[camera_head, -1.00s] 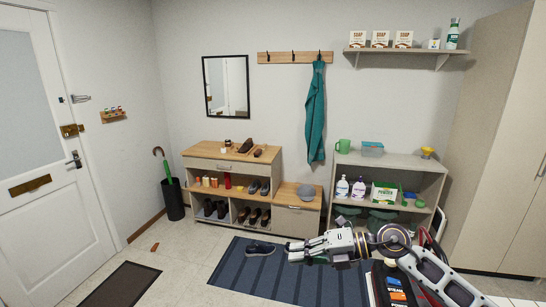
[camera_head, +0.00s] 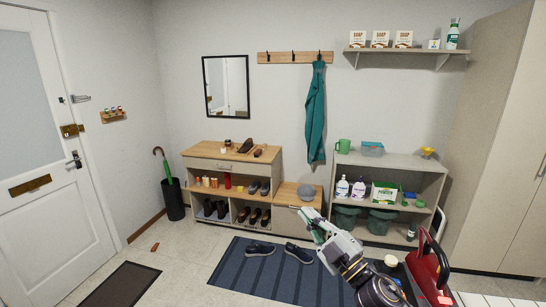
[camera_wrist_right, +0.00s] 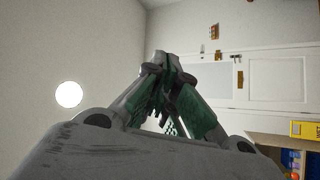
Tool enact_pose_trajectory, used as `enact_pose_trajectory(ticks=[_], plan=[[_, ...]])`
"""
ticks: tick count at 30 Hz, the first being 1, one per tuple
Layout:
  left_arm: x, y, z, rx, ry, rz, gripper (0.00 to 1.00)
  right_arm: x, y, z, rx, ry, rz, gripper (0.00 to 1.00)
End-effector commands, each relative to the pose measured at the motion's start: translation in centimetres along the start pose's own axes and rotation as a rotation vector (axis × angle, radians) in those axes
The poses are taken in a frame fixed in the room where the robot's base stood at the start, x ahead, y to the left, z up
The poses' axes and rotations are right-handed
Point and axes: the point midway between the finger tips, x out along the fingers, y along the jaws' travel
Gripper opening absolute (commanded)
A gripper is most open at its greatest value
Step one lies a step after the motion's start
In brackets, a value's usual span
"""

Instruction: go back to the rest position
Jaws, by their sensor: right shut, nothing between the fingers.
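My right gripper (camera_head: 309,218) is at the lower right of centre in the head view, raised above the striped rug and pointing up and to the left. In the right wrist view its fingers (camera_wrist_right: 172,65) meet at the tips with nothing between them. Behind them, that view shows plain wall and a white door (camera_wrist_right: 280,75). My left gripper is in neither view.
Two dark shoes (camera_head: 298,253) (camera_head: 260,248) lie on the blue striped rug (camera_head: 255,276). A red appliance (camera_head: 428,268) stands close to my right arm. A shoe bench (camera_head: 225,168) and a shelf unit (camera_head: 400,163) line the back wall.

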Motion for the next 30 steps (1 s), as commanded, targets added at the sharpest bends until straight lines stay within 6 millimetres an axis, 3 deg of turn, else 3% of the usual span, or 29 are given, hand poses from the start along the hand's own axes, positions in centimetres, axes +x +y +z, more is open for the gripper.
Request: enact_pose_trajectory(ticks=[7,14,21,30], plan=[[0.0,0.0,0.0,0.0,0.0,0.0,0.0,-2.7,0.1,4.4,0.153,-0.256,0.09,0.0],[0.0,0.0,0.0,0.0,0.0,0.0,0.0,-6.5,-1.2,8.5,0.286,-0.509,0.127,0.0],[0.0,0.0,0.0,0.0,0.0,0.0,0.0,-11.9,-4.2,12.0,0.424,-0.78,0.117,0.0],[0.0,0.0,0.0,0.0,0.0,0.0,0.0,-19.9,-9.2,14.0,0.592,-1.115,0.036,0.0]])
